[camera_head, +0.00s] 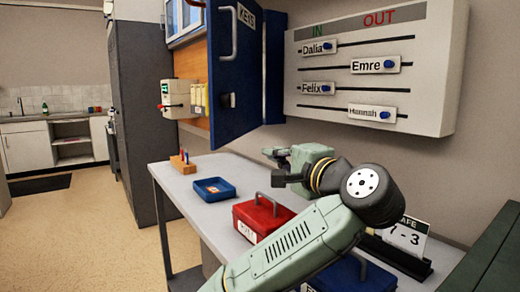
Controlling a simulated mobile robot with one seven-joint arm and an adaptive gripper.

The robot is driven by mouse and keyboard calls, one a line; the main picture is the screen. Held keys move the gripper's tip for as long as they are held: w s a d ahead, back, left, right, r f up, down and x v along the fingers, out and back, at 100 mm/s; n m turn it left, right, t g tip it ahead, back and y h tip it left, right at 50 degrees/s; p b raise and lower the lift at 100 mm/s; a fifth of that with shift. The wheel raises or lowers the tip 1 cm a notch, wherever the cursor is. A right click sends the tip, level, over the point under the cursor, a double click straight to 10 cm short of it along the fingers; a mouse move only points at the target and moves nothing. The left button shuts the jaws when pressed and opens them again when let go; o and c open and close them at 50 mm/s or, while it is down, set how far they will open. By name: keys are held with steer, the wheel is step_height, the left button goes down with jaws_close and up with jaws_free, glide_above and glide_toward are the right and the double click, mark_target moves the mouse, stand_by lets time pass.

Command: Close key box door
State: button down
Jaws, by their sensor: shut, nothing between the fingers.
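The key box is a blue cabinet on the wall, and its body (274,68) shows at the upper middle. Its blue door (232,95), marked KEYS, stands wide open, swung out toward me. The door has a grey bar handle (233,28) and a small dark latch (229,100). The inside of the box is hidden behind the door. My gripper (274,158) is shut and empty, below and to the right of the door's lower edge, over the table. It appears apart from the door.
A grey table (160,172) runs below, with a blue tray (214,189), a wooden pen holder (183,164), a red box (262,216) and a blue box (352,275). An IN/OUT name board (420,75) hangs right of the key box.

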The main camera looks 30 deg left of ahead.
steer(key=p, duration=0.3)
glide_toward(229, 142)
steer(key=w, duration=0.3)
steer(key=shift+s+a+p, duration=0.2)
steer(key=shift+a+p, duration=0.45)
steer(key=shift+a, duration=1.45)
steer(key=shift+a, duration=0.15)
